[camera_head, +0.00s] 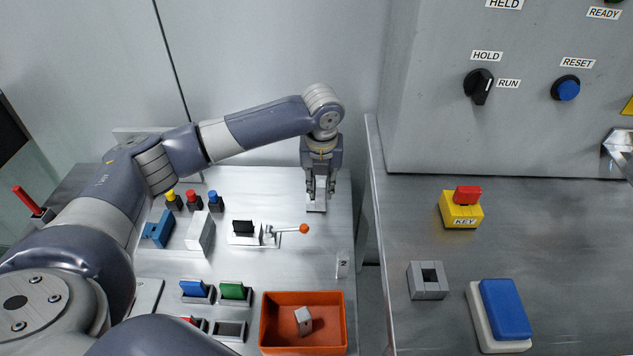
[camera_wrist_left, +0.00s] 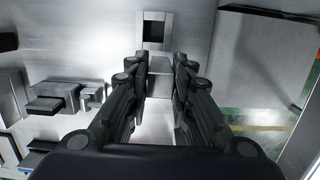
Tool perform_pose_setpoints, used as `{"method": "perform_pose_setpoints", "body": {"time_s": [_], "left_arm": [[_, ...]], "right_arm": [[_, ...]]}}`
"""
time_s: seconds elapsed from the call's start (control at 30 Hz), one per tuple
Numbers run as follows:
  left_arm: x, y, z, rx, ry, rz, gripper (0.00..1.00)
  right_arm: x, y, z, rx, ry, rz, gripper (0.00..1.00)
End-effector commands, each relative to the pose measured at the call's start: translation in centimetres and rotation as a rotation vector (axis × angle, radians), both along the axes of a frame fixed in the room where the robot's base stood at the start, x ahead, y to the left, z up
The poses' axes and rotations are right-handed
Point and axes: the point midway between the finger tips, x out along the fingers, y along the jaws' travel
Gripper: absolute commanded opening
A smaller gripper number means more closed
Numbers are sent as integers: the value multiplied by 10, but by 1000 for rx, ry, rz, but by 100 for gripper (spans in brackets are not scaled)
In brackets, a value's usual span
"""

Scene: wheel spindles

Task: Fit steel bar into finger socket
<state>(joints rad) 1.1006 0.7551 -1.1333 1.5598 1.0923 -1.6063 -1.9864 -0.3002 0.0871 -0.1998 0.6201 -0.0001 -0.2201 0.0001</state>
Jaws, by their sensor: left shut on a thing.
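My left gripper (camera_head: 320,190) points down over the far right part of the left steel table. Its fingers are shut on a light grey steel bar (camera_head: 316,207). In the left wrist view the bar (camera_wrist_left: 160,66) shows between the fingertips of the left gripper (camera_wrist_left: 160,68). Just beyond it in that view is a grey metal block with a dark square opening (camera_wrist_left: 153,31), which looks like the finger socket. Whether the bar touches it cannot be told. In the head view my gripper and wrist hide that spot.
A clamp with an orange-tipped lever (camera_head: 270,233) stands left of my gripper. An orange bin (camera_head: 264,325) holds a small grey block. A gap separates the tables. The right table carries a square-holed grey block (camera_head: 428,293), a yellow key box (camera_head: 460,212) and a blue-topped block (camera_head: 506,308).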

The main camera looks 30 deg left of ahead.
Motion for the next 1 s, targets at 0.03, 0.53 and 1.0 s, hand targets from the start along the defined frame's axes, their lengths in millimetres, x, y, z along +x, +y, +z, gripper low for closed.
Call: {"method": "perform_pose_setpoints", "body": {"time_s": [0.03,0.53,1.0], "left_arm": [[9,7,1,0,-1,5,0],[36,31,-21,1,3,-2,0],[36,30,-41,0,0,-1,0]], "right_arm": [[0,0,1,0,0,0,0],[0,12,4,14,-1,-5,0],[1,7,6,9,-1,-2,0]]}}
